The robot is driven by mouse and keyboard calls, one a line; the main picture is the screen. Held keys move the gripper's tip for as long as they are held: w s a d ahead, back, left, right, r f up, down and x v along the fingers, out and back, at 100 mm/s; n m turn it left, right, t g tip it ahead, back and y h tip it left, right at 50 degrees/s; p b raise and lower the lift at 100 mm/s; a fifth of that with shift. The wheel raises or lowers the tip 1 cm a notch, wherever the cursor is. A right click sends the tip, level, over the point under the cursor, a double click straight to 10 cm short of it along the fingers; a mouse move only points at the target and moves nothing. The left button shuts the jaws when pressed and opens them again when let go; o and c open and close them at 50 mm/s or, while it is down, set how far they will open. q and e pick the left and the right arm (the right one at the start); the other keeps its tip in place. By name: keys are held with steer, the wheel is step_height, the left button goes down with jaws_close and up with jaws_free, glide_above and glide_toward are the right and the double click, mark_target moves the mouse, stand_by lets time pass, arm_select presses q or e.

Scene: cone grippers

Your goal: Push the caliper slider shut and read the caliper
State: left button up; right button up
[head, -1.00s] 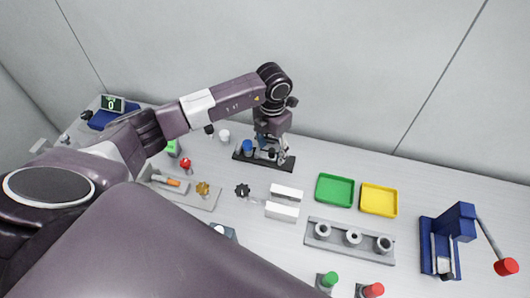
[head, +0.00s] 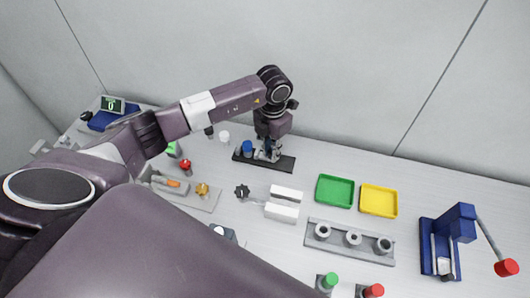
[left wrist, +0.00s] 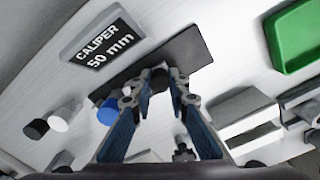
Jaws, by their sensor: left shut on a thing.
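The caliper seems to be the long dark rail (head: 285,164) near the back wall, with a blue cylinder (head: 247,148) at its left part. In the left wrist view the rail (left wrist: 195,52) lies beside a sign (left wrist: 100,42) reading "CALIPER 50 mm", and the blue cylinder (left wrist: 108,112) is left of my fingers. My left gripper (head: 268,156) reaches down over the rail. In the left wrist view its fingers (left wrist: 161,78) are shut on a small dark part, apparently the slider, mostly hidden between the tips. My right gripper is not in view.
White blocks (head: 284,210) lie in front of the rail. Green (head: 335,190) and yellow (head: 379,201) trays are to the right, with a grey holder (head: 350,240) below them. A blue lever press (head: 440,243) stands far right. A white cylinder (head: 224,136) and knobs are left.

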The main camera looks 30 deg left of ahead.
arm_select(q)
steer(key=shift+a, duration=0.65)
stand_by(0.8)
steer(key=shift+s+a+r, duration=0.1)
steer(key=shift+a, duration=0.35)
stand_by(0.5)
stand_by(0.8)
steer(key=o, duration=1.2)
steer(key=shift+o, duration=0.2)
steer(key=shift+s, duration=0.1)
step_height(320, 180, up, 9)
steer(key=p, duration=0.5)
